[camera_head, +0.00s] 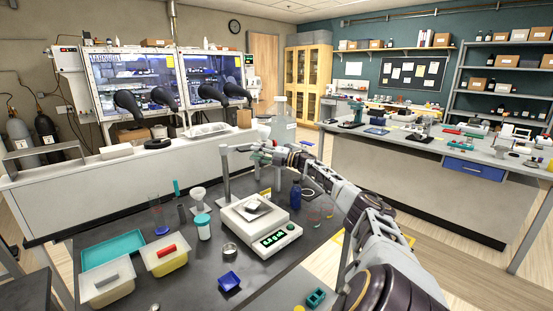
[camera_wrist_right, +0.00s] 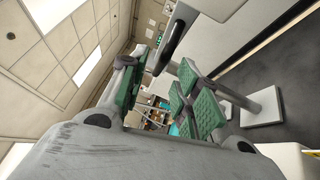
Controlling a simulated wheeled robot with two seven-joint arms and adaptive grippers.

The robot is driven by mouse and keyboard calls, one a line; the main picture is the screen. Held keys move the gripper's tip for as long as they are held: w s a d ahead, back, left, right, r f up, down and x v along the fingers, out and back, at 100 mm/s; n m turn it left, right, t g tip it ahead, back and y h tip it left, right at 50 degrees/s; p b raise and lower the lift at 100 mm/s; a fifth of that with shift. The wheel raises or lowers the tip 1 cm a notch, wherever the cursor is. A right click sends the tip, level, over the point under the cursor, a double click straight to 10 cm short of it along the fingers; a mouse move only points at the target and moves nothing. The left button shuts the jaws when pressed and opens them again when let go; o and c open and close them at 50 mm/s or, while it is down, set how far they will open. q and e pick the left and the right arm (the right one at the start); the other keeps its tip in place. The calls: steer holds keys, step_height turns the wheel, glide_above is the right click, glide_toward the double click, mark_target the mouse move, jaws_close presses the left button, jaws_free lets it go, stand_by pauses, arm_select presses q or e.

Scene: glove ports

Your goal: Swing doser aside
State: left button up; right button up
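The doser stands at the back of the dark bench, as a grey upright post (camera_head: 226,172) with a short arm at its top reaching right. My right gripper (camera_head: 268,150) is at the end of that arm, above and behind the white balance (camera_head: 262,226). In the right wrist view, my right gripper (camera_wrist_right: 160,98) has its green pads apart, with a clear gap between them. I cannot tell whether the gripper touches the doser arm. My left gripper is not in view.
Around the balance are a blue bottle (camera_head: 296,196), a teal-lidded jar (camera_head: 203,227), a funnel (camera_head: 198,196) and a blue weigh boat (camera_head: 229,282). A teal tray (camera_head: 113,250) and two yellow bins lie left. Some bench surface in front of the balance is bare.

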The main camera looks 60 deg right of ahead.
steer(key=shift+v, duration=2.7)
steer(key=shift+s+d+f, duration=0.1)
steer(key=shift+s, duration=0.25)
steer(key=shift+v, duration=1.05)
steer(key=shift+s+d, duration=0.1)
steer(key=shift+s, duration=0.2)
